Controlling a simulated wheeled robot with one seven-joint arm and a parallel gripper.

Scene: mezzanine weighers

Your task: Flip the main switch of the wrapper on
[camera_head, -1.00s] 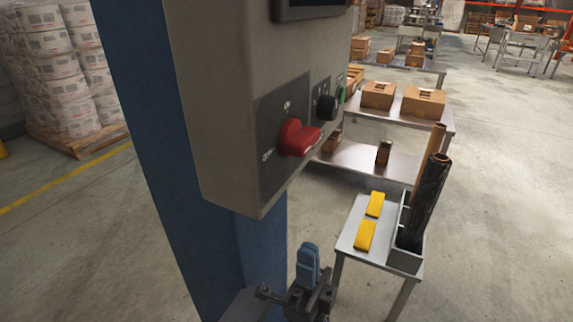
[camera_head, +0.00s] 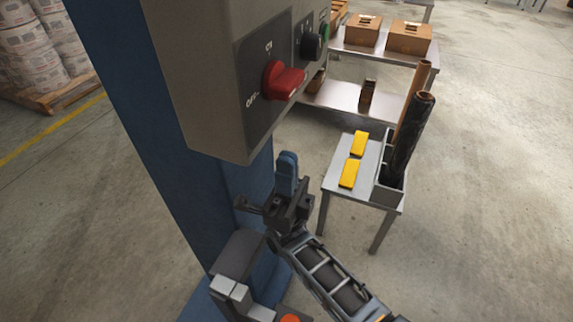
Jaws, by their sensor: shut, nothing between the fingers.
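The main switch is a red rotary knob (camera_head: 283,80) on a dark plate (camera_head: 255,112) on the side of the grey control box (camera_head: 198,90). The plate reads ON above the knob and OFF to its left. The knob's grip lies roughly sideways, in line with the OFF mark rather than up towards ON. My gripper (camera_head: 287,160) has blue fingertips pressed together and pointing up. It is empty and appears below the knob and the box's lower edge, apart from both. How far it is from the box in depth is hard to tell.
A black knob (camera_head: 311,46) and a green button (camera_head: 325,31) sit right of the red knob. The blue column (camera_head: 130,90) carries the box. A small table (camera_head: 342,193) with yellow blocks and dark rolls stands at the right.

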